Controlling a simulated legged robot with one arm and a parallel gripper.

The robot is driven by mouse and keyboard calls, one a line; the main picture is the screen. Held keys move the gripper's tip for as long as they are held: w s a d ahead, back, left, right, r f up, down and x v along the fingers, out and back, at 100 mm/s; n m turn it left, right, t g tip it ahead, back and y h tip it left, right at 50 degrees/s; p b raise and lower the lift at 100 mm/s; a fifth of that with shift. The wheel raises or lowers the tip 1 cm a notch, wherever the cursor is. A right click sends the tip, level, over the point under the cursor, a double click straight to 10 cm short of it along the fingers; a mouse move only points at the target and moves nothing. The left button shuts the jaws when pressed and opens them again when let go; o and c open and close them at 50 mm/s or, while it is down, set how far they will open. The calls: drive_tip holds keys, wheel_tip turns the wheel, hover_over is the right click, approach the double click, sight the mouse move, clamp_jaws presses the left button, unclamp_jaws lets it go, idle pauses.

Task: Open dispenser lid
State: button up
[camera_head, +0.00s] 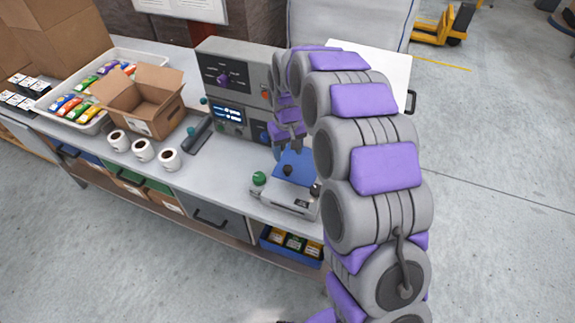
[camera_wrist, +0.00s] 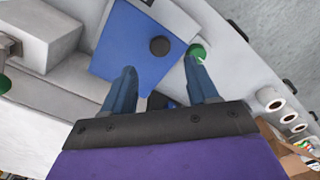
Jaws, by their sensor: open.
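The dispenser (camera_head: 286,193) is a low grey unit near the front edge of the bench, with a green knob (camera_head: 259,178) on its left. Its blue lid (camera_head: 299,164) has a black round knob (camera_head: 288,170) and appears to lie flat on top. In the wrist view the blue lid (camera_wrist: 125,40), the black knob (camera_wrist: 160,46) and the green knob (camera_wrist: 197,51) show beyond my fingers. My gripper (camera_head: 288,154) is open and empty above the lid, pointing down. In the wrist view the black knob lies between the directions of the two fingertips (camera_wrist: 161,62); contact cannot be told.
A grey control box (camera_head: 238,75) stands behind the dispenser. A blue bin (camera_head: 279,250) sits below. My arm hides part of the bench's right side.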

sight(287, 168)
wheel_tip(287, 168, down, 6)
drive_tip(key=shift+a, duration=0.1)
drive_tip(key=shift+d+f, duration=0.2)
drive_tip(key=shift+f, duration=0.45)
drive_tip(key=shift+a, duration=0.1)
drive_tip(key=shift+a, duration=0.1)
drive_tip(key=c, duration=0.3)
clamp_jaws()
